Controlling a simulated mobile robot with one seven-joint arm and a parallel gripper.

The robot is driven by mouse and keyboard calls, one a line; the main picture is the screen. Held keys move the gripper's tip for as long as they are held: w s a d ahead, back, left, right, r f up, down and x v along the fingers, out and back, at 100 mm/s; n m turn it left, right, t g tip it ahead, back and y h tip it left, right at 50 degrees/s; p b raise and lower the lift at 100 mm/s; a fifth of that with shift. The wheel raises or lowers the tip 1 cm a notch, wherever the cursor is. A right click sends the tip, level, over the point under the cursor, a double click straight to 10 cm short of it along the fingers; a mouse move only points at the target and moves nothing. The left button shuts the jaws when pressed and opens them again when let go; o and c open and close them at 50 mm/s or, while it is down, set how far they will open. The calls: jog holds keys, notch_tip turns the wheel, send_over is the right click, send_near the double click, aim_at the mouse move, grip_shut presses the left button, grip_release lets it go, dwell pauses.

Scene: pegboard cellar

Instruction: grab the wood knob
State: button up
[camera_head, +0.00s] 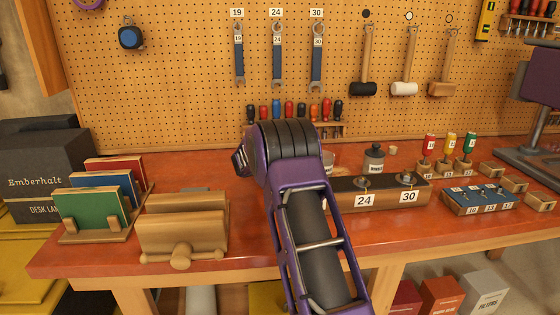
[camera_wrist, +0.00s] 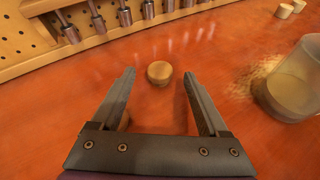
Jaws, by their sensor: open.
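A small round wood knob (camera_wrist: 159,72) sits on the reddish-brown bench top in the wrist view. My gripper (camera_wrist: 159,76) is open, with one finger to the left of the knob and one to the right. The knob appears in the gap near the fingertips, with clear space on both sides and no visible contact. How high the fingertips are above the bench I cannot tell. In the head view my purple arm hides the knob and the gripper.
A clear glass jar (camera_wrist: 296,85) stands to the right, with sawdust-like crumbs beside it. Two small wooden pieces (camera_wrist: 285,11) lie at the far right. A wooden rack (camera_wrist: 38,57) of metal-tipped tools runs along the back. The bench holder marked 24 and 30 (camera_head: 386,196) stands right of my arm.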

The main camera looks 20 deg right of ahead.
jog(key=shift+x, duration=1.35)
grip_shut()
